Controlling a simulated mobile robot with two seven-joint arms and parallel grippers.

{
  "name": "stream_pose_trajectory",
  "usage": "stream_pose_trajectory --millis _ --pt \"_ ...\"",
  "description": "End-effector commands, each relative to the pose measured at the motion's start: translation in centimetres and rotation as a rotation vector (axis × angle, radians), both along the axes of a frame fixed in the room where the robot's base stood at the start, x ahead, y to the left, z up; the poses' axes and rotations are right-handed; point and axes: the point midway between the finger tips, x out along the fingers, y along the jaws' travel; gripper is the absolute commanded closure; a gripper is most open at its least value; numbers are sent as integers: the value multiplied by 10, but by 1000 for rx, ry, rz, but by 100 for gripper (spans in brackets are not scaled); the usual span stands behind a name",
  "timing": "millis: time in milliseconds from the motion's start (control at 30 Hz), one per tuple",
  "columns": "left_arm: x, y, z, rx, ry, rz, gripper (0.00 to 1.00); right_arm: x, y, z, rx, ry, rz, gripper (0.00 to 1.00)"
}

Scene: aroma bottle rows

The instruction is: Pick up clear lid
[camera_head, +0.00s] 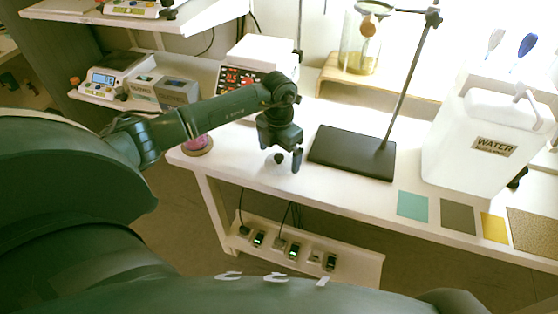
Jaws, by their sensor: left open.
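The clear lid (277,168) is a small, see-through piece with a dark knob on top. It sits on the white table close to its front edge. My left gripper (283,153) points down right over the lid, with its fingers apart. One finger shows just right of the knob; the other is hard to make out. I cannot tell whether the fingers touch the lid. My right gripper is not in view.
A black stand base (352,153) with an upright rod lies just right of the lid. A pink round item (197,144) is at the table's left end. A device with red digits (258,62) stands behind. A white water container (485,140) and coloured squares are at right.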

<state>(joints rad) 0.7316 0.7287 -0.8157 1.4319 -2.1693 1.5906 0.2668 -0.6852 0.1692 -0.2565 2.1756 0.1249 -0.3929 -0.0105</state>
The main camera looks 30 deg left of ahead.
Motion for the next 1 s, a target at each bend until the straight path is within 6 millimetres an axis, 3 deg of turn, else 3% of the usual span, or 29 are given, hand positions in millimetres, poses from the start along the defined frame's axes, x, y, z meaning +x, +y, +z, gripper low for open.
stream_pose_trajectory --millis 100,367,867,1000 --pt "0 0 -11 -1 1 1 4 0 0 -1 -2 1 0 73" --pt "0 0 -12 0 -1 0 5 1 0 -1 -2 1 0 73" --pt "0 0 -12 0 -1 0 46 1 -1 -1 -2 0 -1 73" --pt "0 0 -12 0 -1 0 48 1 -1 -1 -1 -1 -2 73"
